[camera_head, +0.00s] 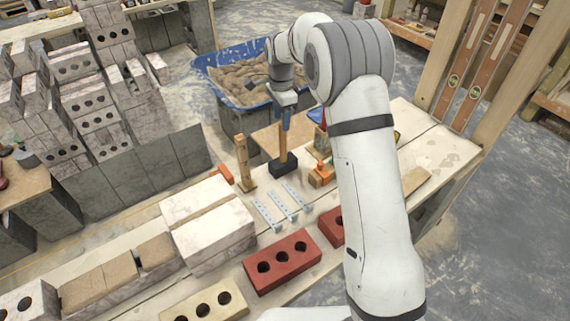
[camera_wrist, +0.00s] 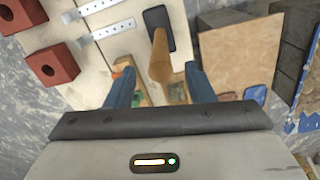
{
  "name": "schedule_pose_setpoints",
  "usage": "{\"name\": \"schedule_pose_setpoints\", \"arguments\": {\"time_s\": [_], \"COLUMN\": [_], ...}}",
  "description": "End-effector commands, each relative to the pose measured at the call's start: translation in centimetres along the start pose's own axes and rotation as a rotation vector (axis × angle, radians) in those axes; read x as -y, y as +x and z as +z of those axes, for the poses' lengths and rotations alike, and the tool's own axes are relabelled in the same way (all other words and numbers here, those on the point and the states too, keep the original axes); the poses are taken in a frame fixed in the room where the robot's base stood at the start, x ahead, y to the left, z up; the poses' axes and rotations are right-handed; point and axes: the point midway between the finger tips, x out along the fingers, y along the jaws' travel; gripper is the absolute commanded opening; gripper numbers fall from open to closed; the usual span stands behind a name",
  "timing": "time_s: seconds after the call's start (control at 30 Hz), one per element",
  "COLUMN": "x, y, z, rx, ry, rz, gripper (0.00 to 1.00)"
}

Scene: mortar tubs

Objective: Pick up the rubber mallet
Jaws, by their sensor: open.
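The rubber mallet has a black head (camera_head: 284,166) that rests on the bench, with its wooden handle (camera_head: 282,139) pointing up. My gripper (camera_head: 285,117) is above the handle with its blue fingers pointing down. In the wrist view the black head (camera_wrist: 157,22) is at the top centre, and the handle (camera_wrist: 160,62) comes toward the camera. The two blue fingers of my gripper (camera_wrist: 158,78) are apart, one on each side of the handle's end. I cannot tell whether either finger touches the handle.
An upright wooden piece (camera_head: 243,160) stands left of the mallet. An orange-and-wood tool (camera_head: 321,174) lies close on its right. Perforated metal straps (camera_head: 275,207) and a red brick (camera_head: 282,262) lie in front. A blue tub (camera_head: 226,60) of mortar is behind.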

Motion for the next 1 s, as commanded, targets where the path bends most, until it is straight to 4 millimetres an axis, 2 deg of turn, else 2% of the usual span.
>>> {"name": "schedule_pose_setpoints", "arguments": {"time_s": [0.1, 0.27, 0.53, 0.8, 1.0], "x": [0.0, 0.0, 0.2, 0.2, 0.2], "y": [1.4, 2.7, 6.5, 6.9, 6.9], "z": [0.0, -0.1, -0.3, -0.3, -0.3], "rx": [0.0, 0.0, 0.0, 0.0, 0.0], "ry": [-0.001, -0.002, -0.004, -0.004, -0.005], "rz": [0.002, 0.002, 0.002, 0.0, 0.0], "gripper": [0.49, 0.49, 0.49, 0.48, 0.32]}}
